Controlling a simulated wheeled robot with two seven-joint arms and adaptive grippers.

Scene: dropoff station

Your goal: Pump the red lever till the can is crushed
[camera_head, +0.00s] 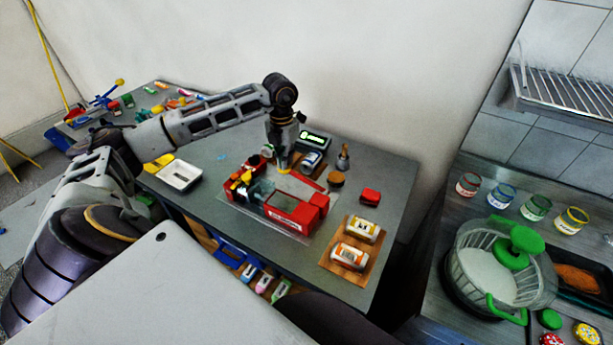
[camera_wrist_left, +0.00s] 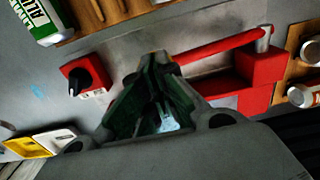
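The red can crusher (camera_head: 295,208) stands on a light base plate on the grey table in the head view. Its red lever (camera_wrist_left: 222,46) runs from a pivot post at the upper right to my fingertips in the wrist view. My left gripper (camera_wrist_left: 157,62) reaches down from above, also seen in the head view (camera_head: 283,168). Its fingers come together at the lever's free end and appear closed around it. A small pale blue patch shows between the fingers; I cannot tell what it is. The can inside the crusher is not clearly visible. My right gripper is out of view.
Two cans lie on a wooden board (camera_head: 339,270) at the right. Another can (camera_head: 312,159) lies behind the crusher. A red box with a black knob (camera_wrist_left: 86,75) and a white tray (camera_head: 180,177) are nearby. A sink counter stands at the far right.

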